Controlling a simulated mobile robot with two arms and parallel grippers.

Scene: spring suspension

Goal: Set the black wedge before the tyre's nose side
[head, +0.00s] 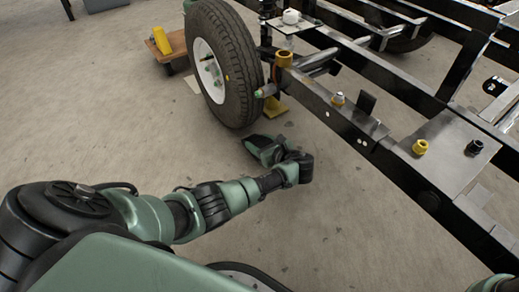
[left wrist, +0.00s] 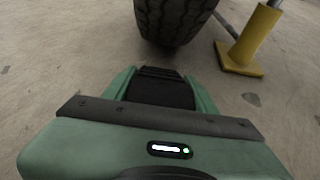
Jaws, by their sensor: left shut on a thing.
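The tyre (head: 235,70) stands upright on the floor with its white rim facing left; its lower tread (left wrist: 172,22) shows ahead in the left wrist view. My left gripper (head: 262,147) is low by the floor, just in front of the tyre's near side. It is shut on the black wedge (left wrist: 160,92), which lies between its two green fingers with a ribbed far end. A strip of floor shows between wedge and tyre, so they look apart. Whether the wedge touches the floor I cannot tell. My right gripper is not in view.
A yellow stand (left wrist: 248,42) is right of the tyre, under the black chassis frame (head: 350,125) that runs along the right side. A wooden dolly (head: 176,62) with a yellow cylinder (head: 161,40) is at back left.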

